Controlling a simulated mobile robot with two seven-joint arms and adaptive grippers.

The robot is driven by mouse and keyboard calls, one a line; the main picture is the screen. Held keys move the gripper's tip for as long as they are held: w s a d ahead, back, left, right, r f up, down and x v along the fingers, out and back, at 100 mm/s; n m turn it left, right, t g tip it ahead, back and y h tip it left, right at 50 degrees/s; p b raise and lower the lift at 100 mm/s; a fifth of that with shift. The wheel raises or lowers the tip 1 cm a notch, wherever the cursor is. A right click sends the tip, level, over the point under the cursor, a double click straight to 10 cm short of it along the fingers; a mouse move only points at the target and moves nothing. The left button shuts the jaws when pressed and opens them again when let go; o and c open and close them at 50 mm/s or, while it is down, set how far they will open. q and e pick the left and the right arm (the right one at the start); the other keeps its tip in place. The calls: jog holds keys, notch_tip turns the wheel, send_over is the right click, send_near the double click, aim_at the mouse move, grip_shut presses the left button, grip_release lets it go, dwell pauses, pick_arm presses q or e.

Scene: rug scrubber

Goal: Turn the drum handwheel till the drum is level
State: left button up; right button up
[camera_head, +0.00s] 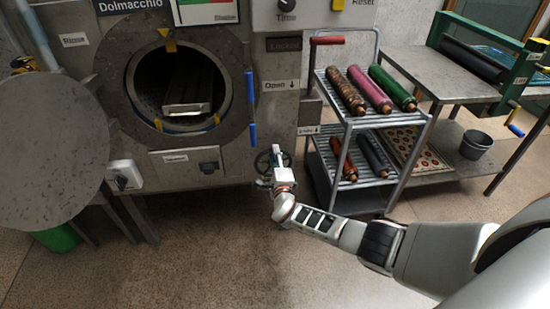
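The big grey machine (222,30) has a round open drum mouth (180,84) with a yellow marker at its top and a small yellow mark low on its rim. The dark handwheel (263,161) sits low on the machine's front, right of the drum, mostly hidden behind my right gripper. My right gripper (277,160) is at the handwheel, its fingers up against or just in front of it. Whether the fingers are closed on the rim cannot be told. My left gripper is not in view.
The round door (50,150) stands open at the left. A wire cart (345,118) with several rolled rugs stands right of the handwheel, close to my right arm. A metal table (450,75) and a grey bucket (475,145) are further right. The floor in front is clear.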

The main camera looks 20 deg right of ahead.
jog(key=shift+s, duration=0.1)
jog(key=shift+s+a+f, duration=0.15)
jog(key=shift+s+a, duration=0.05)
jog(key=shift+s, duration=0.35)
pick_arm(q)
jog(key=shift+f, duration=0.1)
pick_arm(e)
jog(key=v, duration=1)
jog(key=shift+s+r, duration=0.25)
jog(key=shift+s, duration=0.05)
